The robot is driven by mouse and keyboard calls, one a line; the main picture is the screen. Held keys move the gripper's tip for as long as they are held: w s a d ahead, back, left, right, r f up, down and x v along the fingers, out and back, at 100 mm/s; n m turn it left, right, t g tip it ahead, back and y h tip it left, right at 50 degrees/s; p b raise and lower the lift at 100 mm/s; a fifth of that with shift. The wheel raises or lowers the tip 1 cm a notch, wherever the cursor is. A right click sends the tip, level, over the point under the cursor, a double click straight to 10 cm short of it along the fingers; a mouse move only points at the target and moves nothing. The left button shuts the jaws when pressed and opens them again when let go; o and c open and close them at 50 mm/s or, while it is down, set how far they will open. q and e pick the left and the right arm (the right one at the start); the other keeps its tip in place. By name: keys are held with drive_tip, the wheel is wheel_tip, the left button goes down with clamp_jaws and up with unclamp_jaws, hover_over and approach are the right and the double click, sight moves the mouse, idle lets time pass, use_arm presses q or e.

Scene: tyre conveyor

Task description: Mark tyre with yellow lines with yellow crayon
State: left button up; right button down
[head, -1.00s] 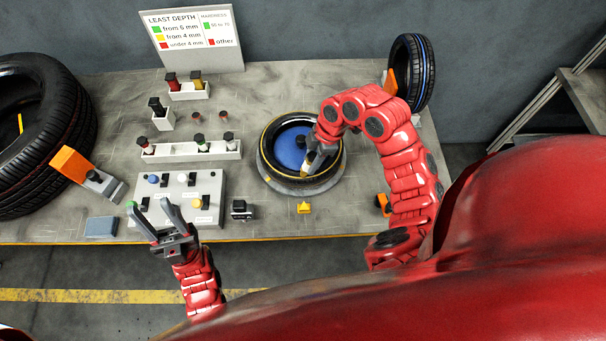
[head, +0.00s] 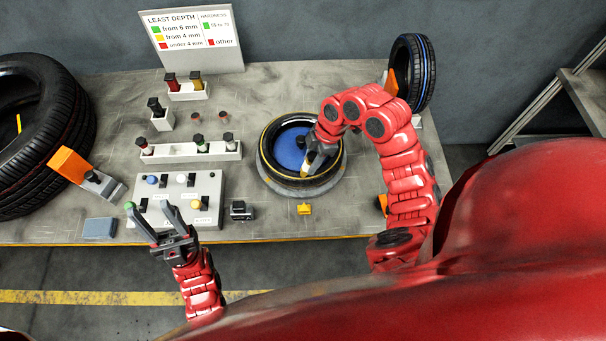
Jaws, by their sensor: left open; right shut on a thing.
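A tyre with a yellow line (head: 268,138) lies flat on a round grey turntable (head: 277,185) with a blue centre, in the middle of the table. My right gripper (head: 311,163) reaches over the tyre's right part, pointing down, shut on a crayon (head: 305,170). The crayon shows yellowish at its low end, close to the tyre; whether it touches is too small to tell. My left gripper (head: 149,207) is open and empty in front of the button panel.
A button panel (head: 207,207), crayon holders (head: 232,153) and a sign (head: 190,40) stand left of the turntable. A large tyre (head: 60,120) is at far left, a blue-lined tyre (head: 424,75) at back right. A small yellow block (head: 304,209) lies in front of the turntable.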

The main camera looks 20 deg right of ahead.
drive_tip(key=shift+s, duration=0.3)
drive_tip(key=shift+s+a+p, duration=0.1)
drive_tip(key=shift+s+p, duration=0.05)
drive_tip(key=shift+p, duration=0.25)
drive_tip(key=shift+w+d, duration=0.2)
drive_tip(key=shift+w, duration=0.6)
idle(0.8)
drive_tip(key=shift+s+a+p, duration=0.2)
drive_tip(key=shift+s+p, duration=0.45)
drive_tip(key=shift+s, duration=0.1)
idle(0.4)
drive_tip(key=shift+s+f, duration=0.1)
wheel_tip(320, 180, up, 7)
drive_tip(key=p, duration=0.7)
